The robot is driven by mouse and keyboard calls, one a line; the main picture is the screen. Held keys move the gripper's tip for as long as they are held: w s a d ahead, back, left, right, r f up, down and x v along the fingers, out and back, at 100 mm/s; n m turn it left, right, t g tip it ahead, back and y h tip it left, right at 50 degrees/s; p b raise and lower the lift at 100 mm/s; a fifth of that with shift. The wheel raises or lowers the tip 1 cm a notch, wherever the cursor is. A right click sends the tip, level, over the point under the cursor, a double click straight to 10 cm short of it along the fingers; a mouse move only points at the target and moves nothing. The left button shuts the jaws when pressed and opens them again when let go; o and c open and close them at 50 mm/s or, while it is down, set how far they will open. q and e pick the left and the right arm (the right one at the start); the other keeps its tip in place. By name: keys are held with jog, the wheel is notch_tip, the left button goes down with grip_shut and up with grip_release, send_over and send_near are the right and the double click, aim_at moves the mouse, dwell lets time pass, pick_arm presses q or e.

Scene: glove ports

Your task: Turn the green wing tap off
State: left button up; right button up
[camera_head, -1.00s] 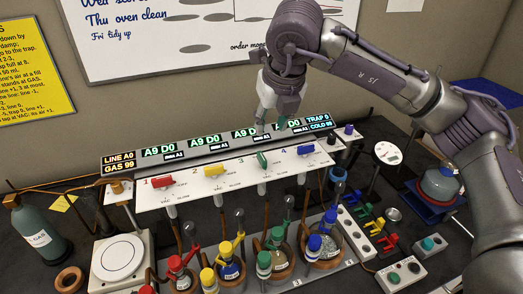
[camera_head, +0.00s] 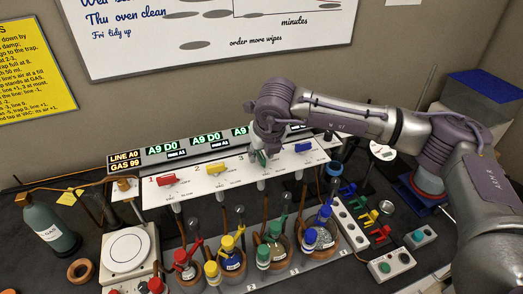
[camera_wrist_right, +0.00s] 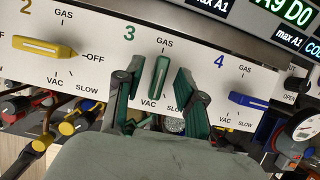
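The green wing tap (camera_wrist_right: 158,77) is number 3 on the white panel. Its handle lies along the GAS–VAC line, upright in the right wrist view. It also shows in the head view (camera_head: 261,160), partly hidden by my right gripper. My right gripper (camera_wrist_right: 157,88) is open, with one finger on each side of the green handle and a visible gap on both sides. In the head view the right gripper (camera_head: 262,148) is right over the tap. My left gripper is not in view.
The yellow tap (camera_wrist_right: 44,47), pointing at OFF, and the blue tap (camera_wrist_right: 248,100) flank the green one on the panel (camera_head: 205,182). The red tap (camera_head: 168,179) is farther left. Displays stand behind; flasks with coloured caps (camera_head: 231,258) stand below in front.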

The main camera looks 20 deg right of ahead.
grip_shut()
